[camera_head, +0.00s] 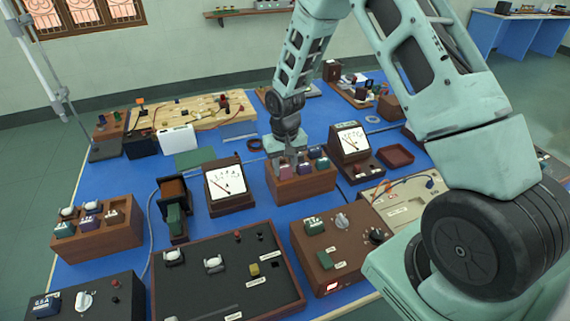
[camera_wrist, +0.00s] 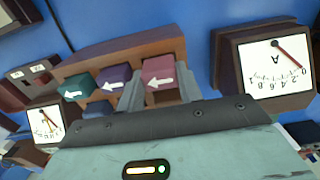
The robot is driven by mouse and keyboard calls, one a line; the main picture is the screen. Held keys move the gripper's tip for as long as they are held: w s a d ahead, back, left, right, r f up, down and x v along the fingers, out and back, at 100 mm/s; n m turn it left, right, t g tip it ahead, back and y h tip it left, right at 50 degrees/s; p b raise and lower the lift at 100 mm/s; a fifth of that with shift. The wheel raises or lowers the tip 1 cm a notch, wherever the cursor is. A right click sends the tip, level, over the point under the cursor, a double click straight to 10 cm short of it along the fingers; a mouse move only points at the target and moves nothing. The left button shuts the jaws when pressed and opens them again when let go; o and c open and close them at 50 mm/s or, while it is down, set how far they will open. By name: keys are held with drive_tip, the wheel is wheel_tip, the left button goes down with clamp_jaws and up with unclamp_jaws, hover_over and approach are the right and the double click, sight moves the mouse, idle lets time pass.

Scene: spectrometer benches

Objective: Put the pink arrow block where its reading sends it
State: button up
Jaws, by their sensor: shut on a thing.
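A pink block (camera_wrist: 159,68) with a white arrow sits at one end of a brown wooden rack (camera_wrist: 110,50). In the head view it shows at the left end of the rack (camera_head: 300,190). My gripper (camera_wrist: 160,92) is shut on the pink block, one finger on each side; it also shows over the rack in the head view (camera_head: 283,160). The block's lower part is hidden by the gripper. Teal (camera_wrist: 79,86), purple (camera_wrist: 113,77) and blue (camera_wrist: 97,108) blocks stand beside it. A dial meter (camera_head: 225,180) stands left of the rack, another (camera_head: 350,140) right of it.
A second brown rack (camera_head: 120,240) holds several blocks at the left. A dark labelled panel (camera_head: 200,290) and a brown control box (camera_head: 315,260) fill the front. A small red tray (camera_head: 396,155) lies at the right. Cables cross the blue table; free patches are narrow.

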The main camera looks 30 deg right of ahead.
drive_tip(key=shift+f, duration=0.4)
drive_tip(key=o, duration=1.1)
drive_tip(key=shift+r, duration=0.15)
wheel_tip(320, 180, up, 17)
drive_tip(key=b, duration=0.3)
drive_tip(key=shift+r, duration=0.1)
